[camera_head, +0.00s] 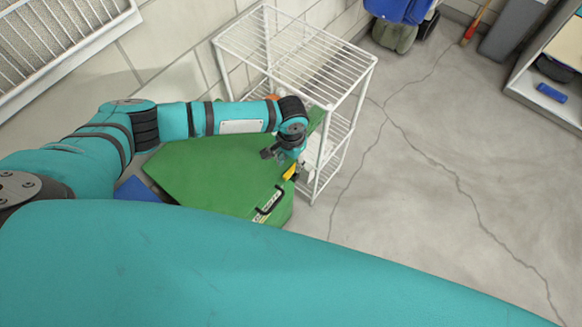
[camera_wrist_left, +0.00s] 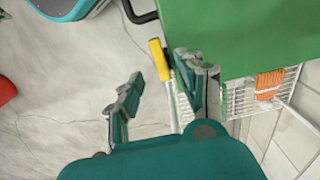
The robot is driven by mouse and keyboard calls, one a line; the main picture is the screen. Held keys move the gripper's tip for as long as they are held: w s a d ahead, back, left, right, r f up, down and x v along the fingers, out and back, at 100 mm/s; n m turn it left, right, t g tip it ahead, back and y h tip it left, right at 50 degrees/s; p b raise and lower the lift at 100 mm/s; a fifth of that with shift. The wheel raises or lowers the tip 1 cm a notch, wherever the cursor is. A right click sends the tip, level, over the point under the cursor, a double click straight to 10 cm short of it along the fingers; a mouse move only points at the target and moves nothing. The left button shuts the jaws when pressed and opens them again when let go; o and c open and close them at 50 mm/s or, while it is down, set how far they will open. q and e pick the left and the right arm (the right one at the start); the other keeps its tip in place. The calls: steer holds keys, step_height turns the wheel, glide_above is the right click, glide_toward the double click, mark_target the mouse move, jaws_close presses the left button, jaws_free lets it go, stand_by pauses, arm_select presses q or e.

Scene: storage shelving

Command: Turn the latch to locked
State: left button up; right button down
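A green cabinet or box (camera_head: 215,175) stands below my left arm, with a black handle (camera_head: 270,201) on its front. A yellow latch lever (camera_head: 290,172) sticks out near its right front edge. The lever also shows in the left wrist view (camera_wrist_left: 158,60), beside the green surface (camera_wrist_left: 235,35). My left gripper (camera_head: 279,152) is just above the lever in the head view. In the left wrist view my left gripper (camera_wrist_left: 160,78) has its fingers apart, with the lever in line with the gap; contact cannot be told. My right gripper is not in view.
A white wire rack (camera_head: 320,85) stands close behind and right of the green box. An orange object (camera_wrist_left: 269,83) shows on the rack. A blue item (camera_head: 137,189) lies left of the box. The floor at right (camera_head: 430,200) is open.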

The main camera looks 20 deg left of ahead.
mark_target(291, 170)
arm_select(q)
step_height(291, 170, down, 4)
steer(key=shift+f, duration=0.4)
jaws_close()
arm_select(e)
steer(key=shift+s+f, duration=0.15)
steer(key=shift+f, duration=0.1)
